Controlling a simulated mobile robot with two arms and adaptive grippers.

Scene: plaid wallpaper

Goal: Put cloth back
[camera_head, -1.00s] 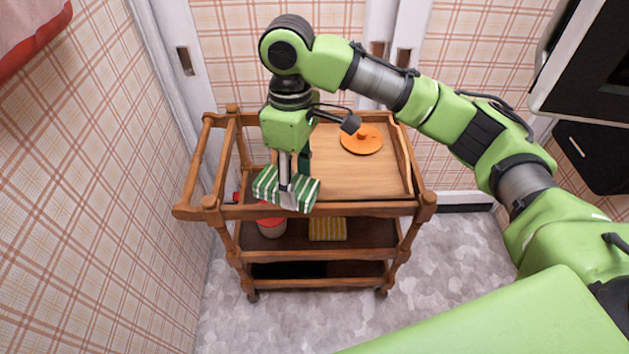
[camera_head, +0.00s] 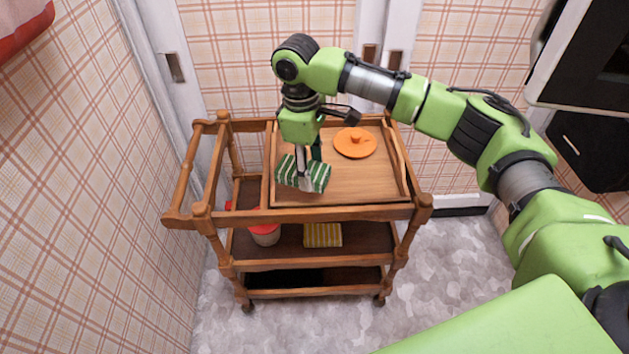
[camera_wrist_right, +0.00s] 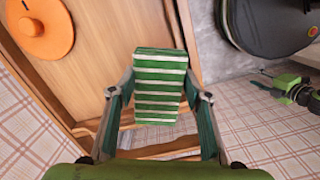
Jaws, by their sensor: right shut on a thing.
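A green and white striped folded cloth (camera_head: 317,176) is held in my right gripper (camera_head: 305,181), over the front left part of the wooden tray (camera_head: 365,188) on the cart's top. In the right wrist view the cloth (camera_wrist_right: 160,84) sits between the two fingers of the gripper (camera_wrist_right: 160,105). I cannot tell whether the cloth touches the tray. A yellow striped cloth (camera_head: 322,235) lies on the cart's middle shelf. My left gripper is not in view.
The wooden cart (camera_head: 310,214) has raised side rails. An orange lid (camera_head: 355,142) lies at the tray's back; the tray's right front is bare. A white and red container (camera_head: 265,235) stands on the middle shelf. A plaid wall is close on the left.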

